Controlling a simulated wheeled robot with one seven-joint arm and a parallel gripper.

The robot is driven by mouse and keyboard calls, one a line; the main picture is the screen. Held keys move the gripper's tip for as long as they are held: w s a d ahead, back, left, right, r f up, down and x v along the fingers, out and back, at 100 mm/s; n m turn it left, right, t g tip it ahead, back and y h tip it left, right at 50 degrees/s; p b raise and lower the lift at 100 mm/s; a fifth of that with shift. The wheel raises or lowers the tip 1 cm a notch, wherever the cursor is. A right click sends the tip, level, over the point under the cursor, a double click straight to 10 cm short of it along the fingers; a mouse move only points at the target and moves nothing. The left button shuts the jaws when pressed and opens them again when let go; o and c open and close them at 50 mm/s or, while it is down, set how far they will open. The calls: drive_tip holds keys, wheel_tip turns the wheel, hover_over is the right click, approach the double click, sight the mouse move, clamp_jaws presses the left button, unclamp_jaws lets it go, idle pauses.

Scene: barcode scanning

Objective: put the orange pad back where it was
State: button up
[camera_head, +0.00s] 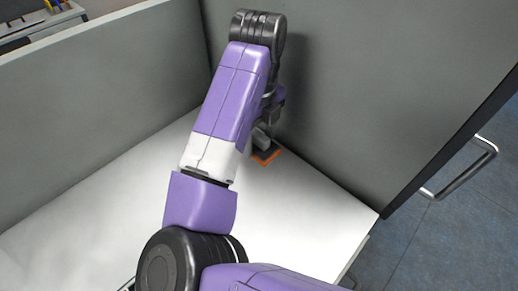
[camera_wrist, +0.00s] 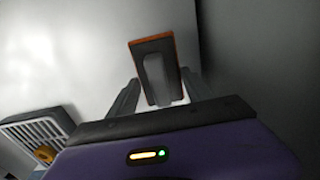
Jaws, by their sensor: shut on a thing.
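The orange pad (camera_head: 272,159) shows as a dark plate with an orange rim, low in the back corner of the white desk. A pale grey block-like grip (camera_head: 262,140) stands up from its middle. In the wrist view the pad (camera_wrist: 143,50) lies ahead between the two fingers, with the grey grip (camera_wrist: 156,76) pointing toward me. My gripper (camera_wrist: 160,90) is shut on the orange pad, seemingly by this grip; the exact contact is hard to see. My arm partly covers the gripper in the head view. I cannot tell whether the pad touches the desk.
Grey partition walls (camera_head: 350,95) meet behind the pad, close to my arm. The white desk (camera_head: 300,225) is clear in front and to the left; its right edge ends near a metal handle (camera_head: 470,170). A grey slatted rack (camera_wrist: 35,125) with a yellow thing (camera_wrist: 45,153) shows lower left.

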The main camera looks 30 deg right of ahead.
sight(259, 150)
drive_tip(key=shift+f, duration=2.05)
drive_tip(key=shift+f+b, duration=0.15)
drive_tip(key=shift+b, duration=0.15)
drive_tip(key=o, duration=1.3)
wheel_tip(259, 150, up, 12)
drive_tip(key=shift+r+p, duration=0.15)
drive_tip(key=shift+p, duration=0.45)
